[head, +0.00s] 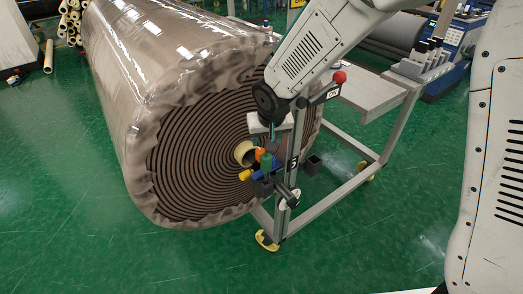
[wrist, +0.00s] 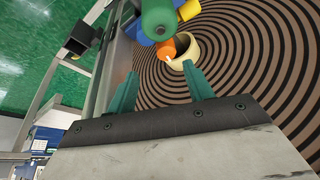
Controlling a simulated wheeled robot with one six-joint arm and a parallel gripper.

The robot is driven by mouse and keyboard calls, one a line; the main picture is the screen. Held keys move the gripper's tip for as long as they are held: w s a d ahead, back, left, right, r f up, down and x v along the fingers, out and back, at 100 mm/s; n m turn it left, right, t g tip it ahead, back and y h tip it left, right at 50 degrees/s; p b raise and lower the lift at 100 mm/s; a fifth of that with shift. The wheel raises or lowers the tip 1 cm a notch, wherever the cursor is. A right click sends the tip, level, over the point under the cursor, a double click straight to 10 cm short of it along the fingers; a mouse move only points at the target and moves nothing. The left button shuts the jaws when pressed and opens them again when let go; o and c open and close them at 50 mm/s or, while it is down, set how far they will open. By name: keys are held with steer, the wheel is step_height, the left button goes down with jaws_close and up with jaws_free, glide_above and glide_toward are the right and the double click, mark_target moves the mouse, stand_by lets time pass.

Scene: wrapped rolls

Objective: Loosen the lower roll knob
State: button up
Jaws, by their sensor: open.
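My gripper (head: 273,138) is open, its two teal fingers pointing down beside the post at the roll's end. The fingers also show in the wrist view (wrist: 160,72), apart, with nothing between them. Just beyond them is a cluster of coloured knobs: a green one (wrist: 158,16), an orange one (wrist: 165,50), a yellow one (wrist: 189,9) and a blue one. In the head view the green knob (head: 266,161) and yellow knob (head: 246,175) sit below the gripper. I cannot tell which is the lower roll knob. The big wrapped roll (head: 180,65) shows its spiral end.
The roll's cream core tube (head: 243,153) lies behind the knobs. A grey metal frame (head: 335,196) with yellow feet stands right of the roll. A red knob (head: 339,77) tops a side arm. Green floor is clear at front left.

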mark_target(261, 150)
steer(key=x, duration=0.6)
steer(key=a+x, duration=0.1)
steer(key=x, duration=0.2)
steer(key=shift+w+a, duration=0.1)
steer(key=c, duration=1)
